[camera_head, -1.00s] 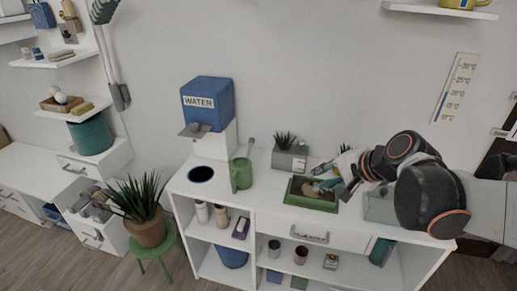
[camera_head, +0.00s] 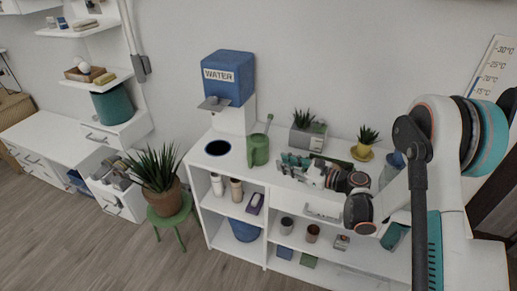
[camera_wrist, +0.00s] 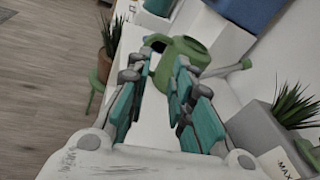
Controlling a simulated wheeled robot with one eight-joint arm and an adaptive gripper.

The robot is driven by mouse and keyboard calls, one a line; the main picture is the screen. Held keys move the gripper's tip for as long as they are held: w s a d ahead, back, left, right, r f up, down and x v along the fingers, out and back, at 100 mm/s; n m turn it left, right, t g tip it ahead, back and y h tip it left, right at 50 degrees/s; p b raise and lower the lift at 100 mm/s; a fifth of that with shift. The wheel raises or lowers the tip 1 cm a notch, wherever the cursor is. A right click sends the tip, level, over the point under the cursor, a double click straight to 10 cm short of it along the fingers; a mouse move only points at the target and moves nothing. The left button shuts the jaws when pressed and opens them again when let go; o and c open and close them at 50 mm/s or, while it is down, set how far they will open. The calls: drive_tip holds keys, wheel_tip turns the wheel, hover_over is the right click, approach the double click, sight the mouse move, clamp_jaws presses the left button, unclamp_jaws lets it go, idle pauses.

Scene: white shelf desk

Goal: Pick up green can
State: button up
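The green can is a green watering can (camera_head: 258,149) with a long spout, standing upright on the white desk top to the right of the round dark opening. In the wrist view the can (camera_wrist: 181,54) lies just beyond the fingertips, its spout pointing right. My gripper (camera_head: 287,161) is over the desk, to the right of the can. In the wrist view my gripper (camera_wrist: 163,82) is open, with a clear gap between its teal-padded fingers and nothing held. The right finger partly covers the can's lower side there.
A blue water dispenser (camera_head: 229,80) stands behind the can. A grey planter (camera_head: 308,138) is behind my gripper, and a yellow pot (camera_head: 362,152) is farther right. A potted plant (camera_head: 158,180) stands on a green stool at left. White desk surface is bare between can and fingers.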

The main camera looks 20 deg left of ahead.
drive_tip(key=m+y, duration=0.2)
approach(250, 165)
drive_tip(key=a, duration=0.1)
drive_tip(key=w+a+r+b, duration=0.1)
drive_tip(key=a, duration=0.1)
drive_tip(key=w+a+r+b, duration=0.1)
drive_tip(key=a, duration=0.1)
drive_tip(key=shift+w+r, duration=0.1)
drive_tip(key=shift+r, duration=0.1)
drive_tip(key=b+x, duration=0.1)
drive_tip(key=x, duration=0.1)
drive_tip(key=f+b+x, duration=0.1)
drive_tip(key=x, duration=0.1)
drive_tip(key=shift+a+b, duration=0.35)
drive_tip(key=shift+a, duration=0.05)
drive_tip(key=shift+w+a+r, duration=0.15)
drive_tip(key=shift+a+r, duration=0.05)
clamp_jaws()
